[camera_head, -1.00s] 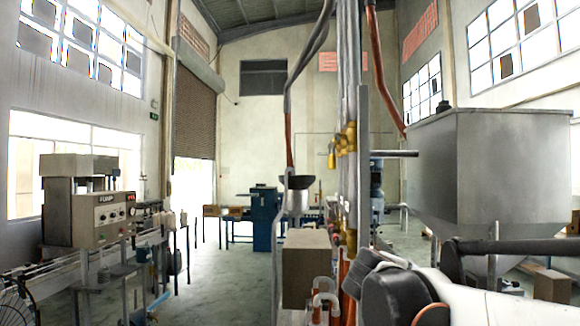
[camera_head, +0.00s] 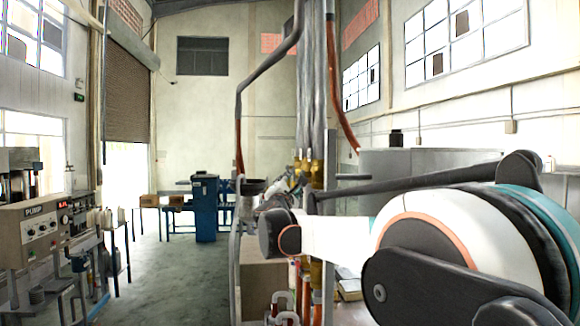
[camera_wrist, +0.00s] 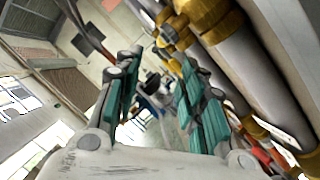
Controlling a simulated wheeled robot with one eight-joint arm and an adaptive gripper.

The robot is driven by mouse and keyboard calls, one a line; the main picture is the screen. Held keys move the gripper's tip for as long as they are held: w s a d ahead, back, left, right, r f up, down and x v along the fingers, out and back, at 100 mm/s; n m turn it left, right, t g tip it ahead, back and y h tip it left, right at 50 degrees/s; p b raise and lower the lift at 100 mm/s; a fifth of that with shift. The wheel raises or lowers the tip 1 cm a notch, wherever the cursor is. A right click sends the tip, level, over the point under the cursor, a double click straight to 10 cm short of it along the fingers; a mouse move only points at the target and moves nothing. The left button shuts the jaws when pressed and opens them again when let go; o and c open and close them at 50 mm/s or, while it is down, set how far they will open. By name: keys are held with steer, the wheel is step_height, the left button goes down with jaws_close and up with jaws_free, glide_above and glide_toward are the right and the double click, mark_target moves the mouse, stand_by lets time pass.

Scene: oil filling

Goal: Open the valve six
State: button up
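Brass valves and fittings (camera_head: 316,172) sit on a cluster of upright pipes right of centre in the head view. In the wrist view, large brass fittings (camera_wrist: 205,14) and grey pipes (camera_wrist: 262,70) fill the upper right, close to my gripper. I cannot tell which valve is number six. My gripper (camera_wrist: 160,72) has two teal-padded fingers spread apart, with nothing between them. The brass parts lie above and right of the fingers, and no contact shows. In the head view my arm reaches toward the pipes and covers part of them.
A pump control box (camera_head: 38,238) stands on a bench at the left. A blue machine (camera_head: 205,208) stands at the back. A beige box (camera_head: 262,285) is below the pipes. A grey tank (camera_head: 420,163) is behind my arm. Floor (camera_head: 170,275) between bench and pipes is clear.

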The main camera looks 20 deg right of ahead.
steer(key=p+x, duration=0.3)
steer(key=x, duration=1)
steer(key=shift+w+d+p, duration=0.1)
steer(key=shift+d+p, duration=0.2)
steer(key=shift+d, duration=0.1)
jaws_close()
